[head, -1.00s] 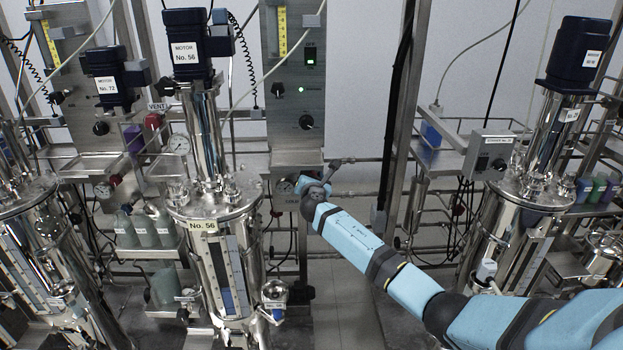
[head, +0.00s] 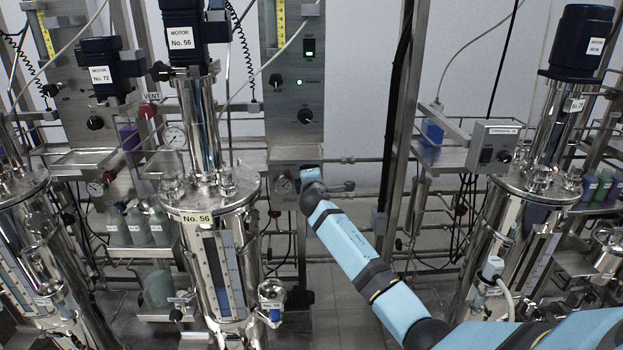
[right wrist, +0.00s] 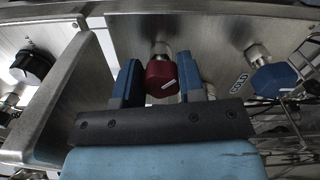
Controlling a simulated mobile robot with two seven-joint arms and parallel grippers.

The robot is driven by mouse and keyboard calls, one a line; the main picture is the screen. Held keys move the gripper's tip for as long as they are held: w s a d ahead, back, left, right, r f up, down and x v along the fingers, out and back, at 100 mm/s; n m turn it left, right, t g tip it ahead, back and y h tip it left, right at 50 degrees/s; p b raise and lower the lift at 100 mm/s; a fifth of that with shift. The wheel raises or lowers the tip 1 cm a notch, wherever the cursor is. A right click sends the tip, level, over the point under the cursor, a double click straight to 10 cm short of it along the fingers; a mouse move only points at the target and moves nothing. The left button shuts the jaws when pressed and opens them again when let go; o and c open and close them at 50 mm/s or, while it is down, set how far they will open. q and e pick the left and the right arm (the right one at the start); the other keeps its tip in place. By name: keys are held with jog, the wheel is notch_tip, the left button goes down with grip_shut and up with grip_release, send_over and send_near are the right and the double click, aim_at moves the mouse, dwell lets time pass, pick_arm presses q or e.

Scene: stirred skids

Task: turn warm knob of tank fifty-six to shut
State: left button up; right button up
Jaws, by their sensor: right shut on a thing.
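Tank No. 56 (head: 196,218) is the steel vessel left of centre in the head view, with a dark motor (head: 181,42) labelled No. 56 above it. My right arm reaches to the steel panel (head: 293,136) beside that tank. In the right wrist view, a red hexagonal knob (right wrist: 162,78) on a steel stem sits between the blue fingers of my right gripper (right wrist: 161,84), which is shut on it. In the head view the arm's end hides this knob. My left gripper is not in view.
A blue knob (right wrist: 273,79) beside the word COLD is right of the red one in the right wrist view. A black knob (right wrist: 32,66) is at the left. Thin pipes run behind the arm.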

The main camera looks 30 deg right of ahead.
jog(key=m, duration=0.1)
jog(key=m+b, duration=0.1)
jog(key=m, duration=0.1)
jog(key=m+b, duration=0.1)
jog(key=shift+f+m, duration=0.3)
jog(key=shift+m+b, duration=0.55)
jog(key=shift+m, duration=0.35)
jog(key=shift+m+b, duration=0.55)
jog(key=shift+m, duration=0.85)
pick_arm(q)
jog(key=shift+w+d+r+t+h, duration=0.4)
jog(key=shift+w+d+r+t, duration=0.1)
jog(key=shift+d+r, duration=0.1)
pick_arm(e)
jog(key=shift+m, duration=0.4)
jog(key=shift+r, duration=0.1)
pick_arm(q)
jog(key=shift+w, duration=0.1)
pick_arm(e)
jog(key=o, duration=0.9)
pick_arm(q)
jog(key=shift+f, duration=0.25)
